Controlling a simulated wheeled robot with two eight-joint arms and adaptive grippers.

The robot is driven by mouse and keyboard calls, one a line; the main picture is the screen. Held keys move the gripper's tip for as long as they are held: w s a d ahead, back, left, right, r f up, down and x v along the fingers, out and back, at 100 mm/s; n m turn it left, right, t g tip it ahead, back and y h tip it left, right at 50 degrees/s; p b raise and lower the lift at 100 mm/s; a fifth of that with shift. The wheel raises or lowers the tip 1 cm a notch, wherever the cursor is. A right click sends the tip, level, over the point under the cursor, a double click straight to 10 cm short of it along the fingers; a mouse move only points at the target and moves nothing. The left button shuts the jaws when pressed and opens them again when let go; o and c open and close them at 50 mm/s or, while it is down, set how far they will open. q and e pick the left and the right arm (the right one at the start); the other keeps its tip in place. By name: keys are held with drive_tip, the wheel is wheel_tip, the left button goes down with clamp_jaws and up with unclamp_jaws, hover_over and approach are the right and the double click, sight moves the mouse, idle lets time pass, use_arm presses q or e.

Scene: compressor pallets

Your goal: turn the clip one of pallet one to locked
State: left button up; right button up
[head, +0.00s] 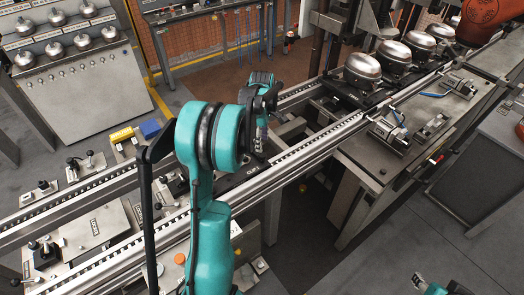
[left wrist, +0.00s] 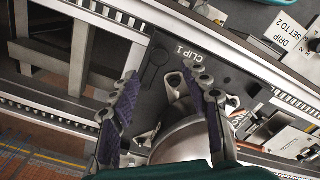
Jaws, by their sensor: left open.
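Pallet one's dark plate (left wrist: 221,68) carries the printed words CLIP 1 in the left wrist view. A grey metal piece with holes (left wrist: 173,86), which looks like clip one, is beside the label at the edge of a rounded silver compressor (left wrist: 185,142). Whether the clip is locked cannot be told. My left gripper (left wrist: 164,78) is open, its purple-padded fingers on either side of this piece; contact cannot be told. In the head view my left gripper (head: 261,138) is above the conveyor, and my arm hides most of the pallet there. A teal and black part of my right arm shows at the bottom right.
Conveyor rails (head: 310,150) run diagonally past the pallet. Several silver compressors (head: 362,72) stand farther along the line. A fixture table (head: 375,165) is at the right. A DRIP SET TO 2 sign (left wrist: 286,37) is near the plate.

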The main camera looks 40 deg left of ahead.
sight(262, 154)
use_arm(q)
wheel_tip(262, 154, down, 8)
drive_tip(key=shift+r+b, duration=0.2)
drive_tip(key=shift+b, duration=0.95)
drive_tip(key=shift+c, duration=0.4)
clamp_jaws()
